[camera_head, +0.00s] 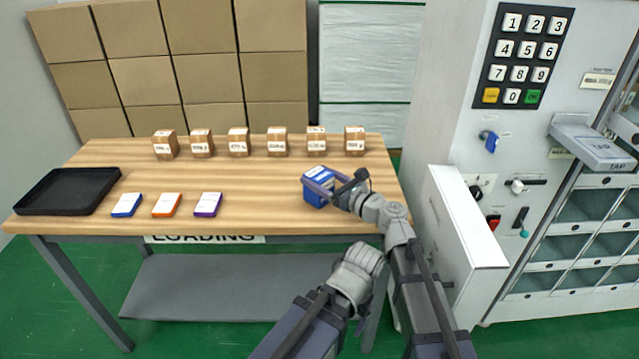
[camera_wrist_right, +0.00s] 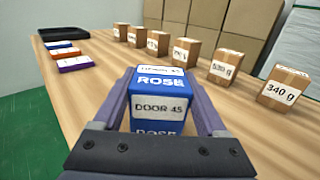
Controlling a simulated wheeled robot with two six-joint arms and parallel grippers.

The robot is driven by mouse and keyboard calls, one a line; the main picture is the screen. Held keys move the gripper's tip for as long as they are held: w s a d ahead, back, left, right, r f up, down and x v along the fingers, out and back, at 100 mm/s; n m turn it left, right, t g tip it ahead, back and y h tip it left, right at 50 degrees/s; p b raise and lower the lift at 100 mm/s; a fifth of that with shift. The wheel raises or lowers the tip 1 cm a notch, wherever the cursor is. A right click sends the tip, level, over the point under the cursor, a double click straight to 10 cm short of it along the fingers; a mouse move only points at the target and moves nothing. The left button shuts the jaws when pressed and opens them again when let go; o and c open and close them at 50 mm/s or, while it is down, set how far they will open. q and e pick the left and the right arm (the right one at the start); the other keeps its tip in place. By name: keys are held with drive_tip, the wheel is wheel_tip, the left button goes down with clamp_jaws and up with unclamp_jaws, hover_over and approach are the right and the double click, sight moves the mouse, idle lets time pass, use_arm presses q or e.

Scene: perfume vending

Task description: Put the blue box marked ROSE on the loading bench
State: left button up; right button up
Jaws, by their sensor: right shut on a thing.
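The blue box (camera_head: 318,192) marked ROSE is at the right part of the wooden loading bench (camera_head: 265,208). In the right wrist view the box (camera_wrist_right: 160,82) shows ROSE and a white label reading DOOR 45. My right gripper (camera_head: 322,187) is shut on the box, with a finger along each side. The box is upright and at or just above the bench top; I cannot tell if it touches.
Several small brown weight boxes (camera_head: 238,142) stand in a row along the bench's back. Blue, orange (camera_head: 167,205) and purple cards and a black tray (camera_head: 68,190) lie at the left. The vending machine (camera_head: 465,215) stands right of the bench. The middle of the bench is clear.

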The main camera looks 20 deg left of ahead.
drive_tip(key=shift+f, duration=0.15)
drive_tip(key=o, duration=1.4)
drive_tip(key=shift+s+d+r, duration=0.1)
drive_tip(key=shift+r, duration=0.2)
drive_tip(key=v, duration=0.7)
drive_tip(key=shift+d, duration=0.15)
